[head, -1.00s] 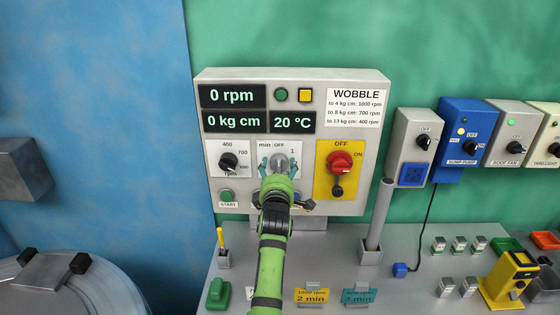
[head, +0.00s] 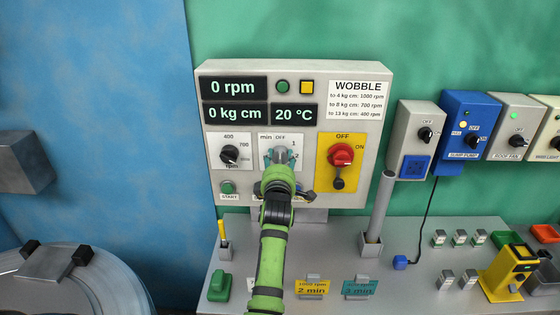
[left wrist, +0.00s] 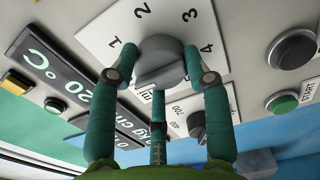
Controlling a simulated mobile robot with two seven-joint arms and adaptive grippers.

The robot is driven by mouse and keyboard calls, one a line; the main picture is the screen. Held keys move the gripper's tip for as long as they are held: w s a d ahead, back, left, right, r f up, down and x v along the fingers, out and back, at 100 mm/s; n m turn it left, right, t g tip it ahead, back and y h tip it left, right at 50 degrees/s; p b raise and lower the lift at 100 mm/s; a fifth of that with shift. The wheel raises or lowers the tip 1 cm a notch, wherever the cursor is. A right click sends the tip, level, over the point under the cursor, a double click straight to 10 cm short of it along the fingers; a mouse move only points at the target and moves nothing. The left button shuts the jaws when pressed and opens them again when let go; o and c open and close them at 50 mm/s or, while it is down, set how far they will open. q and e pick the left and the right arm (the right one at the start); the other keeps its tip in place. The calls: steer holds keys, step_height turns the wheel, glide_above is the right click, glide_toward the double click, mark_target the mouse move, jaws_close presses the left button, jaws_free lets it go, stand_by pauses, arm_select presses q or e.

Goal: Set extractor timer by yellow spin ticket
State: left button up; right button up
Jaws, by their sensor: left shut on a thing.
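The timer dial (head: 264,138) is a white plate marked min, OFF and numbers, on the grey extractor panel (head: 375,185). My left gripper (head: 279,157) is shut on its grey knob, a finger on each side. In the left wrist view the knob (left wrist: 160,62) sits between the green fingertips (left wrist: 162,72), with 1, 2, 3 and 4 around it. I cannot tell which mark the knob points to. The yellow spin ticket (head: 312,288), reading 1000 rpm and 2 min, stands on the bench below. My right gripper is not in view.
The rpm knob (head: 229,155) is left of the timer, above the green START button (head: 228,188). The red switch (head: 341,155) on its yellow plate is to the right. A teal ticket (head: 359,289) stands beside the yellow one. A grey post (head: 379,210) rises at the right.

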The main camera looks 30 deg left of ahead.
arm_select(q)
steer(key=m+b, duration=0.1)
steer(key=m, duration=0.4)
steer(key=shift+r, duration=0.15)
steer(key=m, duration=0.4)
steer(key=shift+r+m, duration=0.1)
steer(key=shift+m, duration=0.3)
steer(key=m, duration=0.9)
steer(key=shift+r+m, duration=0.1)
steer(key=shift+m, duration=0.2)
steer(key=o, duration=1.1)
steer(key=shift+c, duration=0.2)
steer(key=shift+o, duration=0.4)
steer(key=shift+w+a+f, duration=0.1)
steer(key=shift+w+f, duration=0.05)
steer(key=shift+f, duration=0.1)
steer(key=v, duration=0.7)
steer(key=shift+s, duration=0.3)
